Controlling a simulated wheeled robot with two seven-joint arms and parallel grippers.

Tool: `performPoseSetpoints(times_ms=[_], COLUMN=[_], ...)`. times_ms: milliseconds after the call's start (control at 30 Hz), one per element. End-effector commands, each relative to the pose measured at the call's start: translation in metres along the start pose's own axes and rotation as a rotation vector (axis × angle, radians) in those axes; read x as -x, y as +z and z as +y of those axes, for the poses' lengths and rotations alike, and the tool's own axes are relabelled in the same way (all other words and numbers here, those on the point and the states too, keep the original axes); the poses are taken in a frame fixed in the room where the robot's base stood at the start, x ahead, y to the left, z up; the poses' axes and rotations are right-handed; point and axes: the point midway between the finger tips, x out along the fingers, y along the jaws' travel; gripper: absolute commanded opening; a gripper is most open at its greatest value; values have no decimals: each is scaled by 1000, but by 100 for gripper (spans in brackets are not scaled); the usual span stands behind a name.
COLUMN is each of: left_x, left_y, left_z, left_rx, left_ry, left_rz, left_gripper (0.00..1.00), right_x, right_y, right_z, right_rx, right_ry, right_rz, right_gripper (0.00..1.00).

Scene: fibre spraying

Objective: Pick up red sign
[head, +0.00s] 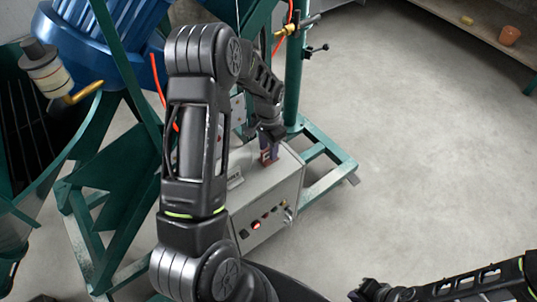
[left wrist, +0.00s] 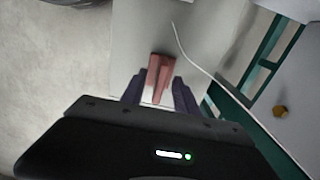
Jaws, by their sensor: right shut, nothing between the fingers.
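The red sign (left wrist: 160,72) is a small red, wedge-like piece on top of a grey control box (head: 262,200). In the head view the sign (head: 265,158) is mostly hidden by my left gripper (head: 269,150), which reaches down to the box top. In the left wrist view the purple fingers of my left gripper (left wrist: 158,92) stand on either side of the sign, with narrow pale gaps beside it, so it looks open around it. My right gripper (head: 366,292) is at the bottom edge, shut and empty, far from the sign.
A green steel frame (head: 330,160) surrounds the box. A blue motor-like drum (head: 110,35) and a brass-tipped fitting (head: 85,88) are at the upper left. A thin pale cable (left wrist: 190,55) runs near the sign. The floor (head: 420,150) to the right is clear.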

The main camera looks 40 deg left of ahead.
Motion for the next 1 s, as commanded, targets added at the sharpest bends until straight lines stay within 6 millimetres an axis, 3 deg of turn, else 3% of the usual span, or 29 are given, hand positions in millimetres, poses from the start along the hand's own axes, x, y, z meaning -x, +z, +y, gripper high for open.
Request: performPoseSetpoints(times_ms=[200, 633, 1000], left_x=[0, 0, 0], left_y=[0, 0, 0], left_z=[0, 0, 0], left_rx=[0, 0, 0], left_ry=[0, 0, 0], left_rz=[0, 0, 0], left_gripper=[35, 0, 0], right_x=[0, 0, 0], right_y=[0, 0, 0], right_z=[0, 0, 0], right_rx=[0, 0, 0], right_ry=[0, 0, 0], right_rz=[0, 0, 0], right_gripper=[0, 0, 0])
